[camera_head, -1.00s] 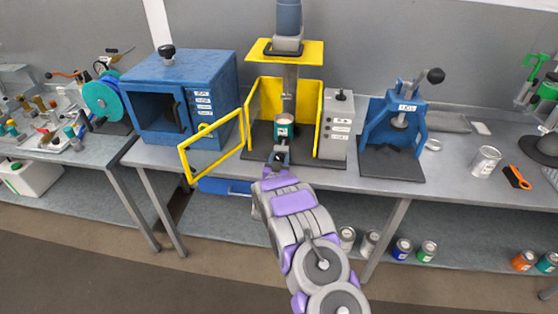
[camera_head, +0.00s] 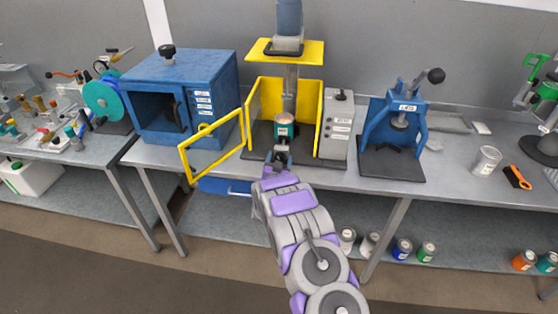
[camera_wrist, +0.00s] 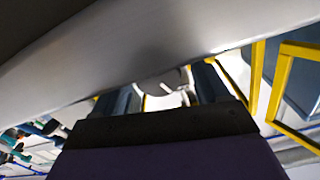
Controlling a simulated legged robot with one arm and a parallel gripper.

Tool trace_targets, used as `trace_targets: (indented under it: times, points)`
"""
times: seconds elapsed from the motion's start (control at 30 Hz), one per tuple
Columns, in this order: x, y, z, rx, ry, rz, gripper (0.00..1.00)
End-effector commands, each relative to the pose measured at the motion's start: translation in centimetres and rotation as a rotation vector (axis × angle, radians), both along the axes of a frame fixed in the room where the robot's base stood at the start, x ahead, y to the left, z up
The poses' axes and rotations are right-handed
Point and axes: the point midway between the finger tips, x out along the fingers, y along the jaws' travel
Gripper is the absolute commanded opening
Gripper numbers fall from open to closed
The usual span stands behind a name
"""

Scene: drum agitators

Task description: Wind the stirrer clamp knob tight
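The stirrer (camera_head: 289,42) stands on the bench, with a blue-grey motor above a yellow-framed guard (camera_head: 318,105). A can with a teal label (camera_head: 284,131) stands upright inside it. My gripper (camera_head: 281,156) is at the front of the stirrer, just below the can. In the wrist view my gripper (camera_wrist: 165,95) shows two dark fingers spread apart, with a pale rounded part (camera_wrist: 164,80) between them. I cannot tell whether the fingers press on it, or whether it is the clamp knob. A large pale surface (camera_wrist: 170,42) hides much of this view.
The guard's yellow door (camera_head: 183,163) stands open on the left, close to my arm. A blue oven (camera_head: 205,65) is left of it. A grey control box (camera_head: 340,128) and a blue press (camera_head: 408,107) stand to the right. Cans sit on the lower shelf.

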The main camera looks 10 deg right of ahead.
Motion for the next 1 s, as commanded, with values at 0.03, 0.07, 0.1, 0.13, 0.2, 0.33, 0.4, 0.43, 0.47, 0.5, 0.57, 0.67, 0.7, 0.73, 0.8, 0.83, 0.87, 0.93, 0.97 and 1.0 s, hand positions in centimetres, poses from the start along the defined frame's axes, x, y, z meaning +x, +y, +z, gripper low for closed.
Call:
trace_targets:
  times: [0.03,0.07,0.1,0.13,0.2,0.33,0.4,0.43,0.47,0.5,0.57,0.67,0.7,0.73,0.8,0.83,0.87,0.93,0.97,1.0]
  points:
    - [0.0,0.0,0.0,0.0,0.0,0.0,0.75]
    - [0.0,0.0,0.0,0.0,0.0,0.0,0.75]
    - [0.0,0.0,0.0,0.0,0.0,-0.001,0.75]
    - [0.0,0.0,0.0,0.0,0.0,-0.001,0.75]
    - [0.0,0.0,0.0,0.0,0.0,-0.001,0.75]
    - [-0.4,0.1,0.0,-0.001,0.001,-0.001,0.75]
    - [-0.9,0.3,0.0,0.0,0.002,0.0,0.75]
    - [-1.2,0.5,0.0,0.001,0.002,0.0,0.75]
    - [-1.5,0.6,0.1,0.001,0.002,0.001,0.75]
    - [-2.0,0.8,0.1,0.001,0.003,0.002,0.75]
    - [-2.9,1.0,0.1,-0.001,0.003,0.002,0.75]
    - [-4.5,1.6,0.0,0.0,0.004,0.001,0.75]
    - [-5.2,1.8,0.0,0.0,0.005,0.001,0.75]
    - [-5.7,1.9,-0.1,-0.001,0.007,0.001,0.75]
    - [-6.9,2.4,-0.1,-0.001,0.004,0.001,0.75]
    - [-7.3,2.6,-0.1,-0.001,0.004,0.002,0.75]
    - [-7.9,2.7,-0.1,0.0,0.006,0.002,0.75]
    - [-9.2,3.2,-0.1,-0.001,0.005,0.002,0.75]
    - [-9.7,3.4,0.0,-0.002,0.004,0.002,0.75]
    - [-10.4,3.6,0.0,-0.001,0.003,0.002,0.75]
